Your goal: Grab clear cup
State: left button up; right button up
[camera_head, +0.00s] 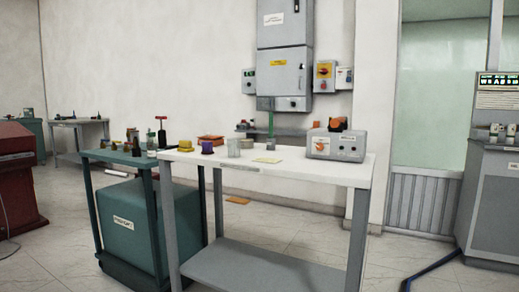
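A clear, greyish cup (234,148) stands upright on the white tabletop, near the middle of the table. A purple cup-like object (207,147) stands to its left, apart from it. Neither of my grippers shows in the head view, so I cannot see their positions or whether they are open.
The white table (330,172) also bears a grey instrument box (336,146) at right and a yellow object (186,146) at left. A green bench (110,155) with several small items adjoins on the left. A hose (430,268) lies on the right floor. Floor in front is clear.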

aim_at(234, 144)
jog(key=u, duration=0.1)
jog(key=i, duration=0.85)
jog(key=z, duration=0.2)
